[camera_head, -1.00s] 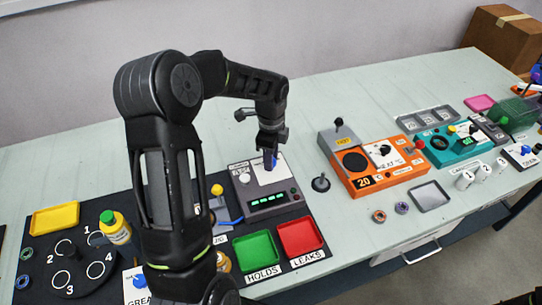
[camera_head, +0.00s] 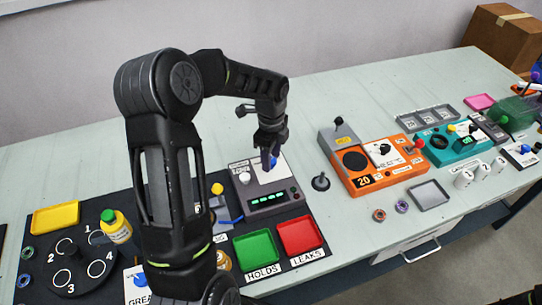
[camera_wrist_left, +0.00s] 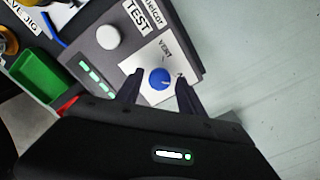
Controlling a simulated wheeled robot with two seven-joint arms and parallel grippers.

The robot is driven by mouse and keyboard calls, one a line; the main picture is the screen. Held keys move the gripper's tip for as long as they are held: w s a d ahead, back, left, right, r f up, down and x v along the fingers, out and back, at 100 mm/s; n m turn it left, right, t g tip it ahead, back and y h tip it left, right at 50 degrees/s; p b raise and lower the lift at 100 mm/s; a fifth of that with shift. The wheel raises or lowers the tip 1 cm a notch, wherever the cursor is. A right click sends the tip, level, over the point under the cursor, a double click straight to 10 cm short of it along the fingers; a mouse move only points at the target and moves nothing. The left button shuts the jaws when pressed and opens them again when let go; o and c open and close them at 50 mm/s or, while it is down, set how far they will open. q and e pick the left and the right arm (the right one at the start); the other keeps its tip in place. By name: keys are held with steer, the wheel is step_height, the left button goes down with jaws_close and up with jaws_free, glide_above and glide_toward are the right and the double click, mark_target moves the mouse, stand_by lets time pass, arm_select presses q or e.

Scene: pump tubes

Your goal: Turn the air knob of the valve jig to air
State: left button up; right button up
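The blue air knob (camera_wrist_left: 160,78) sits on a white plate (camera_wrist_left: 152,66) marked VENT, on a dark grey box. A second label to its right is mostly hidden by a finger. The knob also shows in the head view (camera_head: 274,161), partly behind my left gripper (camera_head: 268,152). In the left wrist view my left gripper (camera_wrist_left: 159,80) is open, one finger on each side of the knob, with gaps visible. I cannot tell the fingertips' height against it. A "VE JIG" label (camera_wrist_left: 20,12) shows at the wrist view's upper left. My right gripper is not in view.
The grey box carries a white TEST button (camera_wrist_left: 108,37) and green lights (camera_wrist_left: 97,78). Green (camera_head: 256,248) and red (camera_head: 299,236) trays lie in front. An orange device (camera_head: 370,165) stands to the right. Bare table lies behind the box.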

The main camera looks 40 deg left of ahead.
arm_select(q)
steer(key=shift+o, duration=0.4)
step_height(320, 180, up, 8)
steer(key=shift+f+b, duration=0.1)
steer(key=shift+b, duration=0.35)
stand_by(0.4)
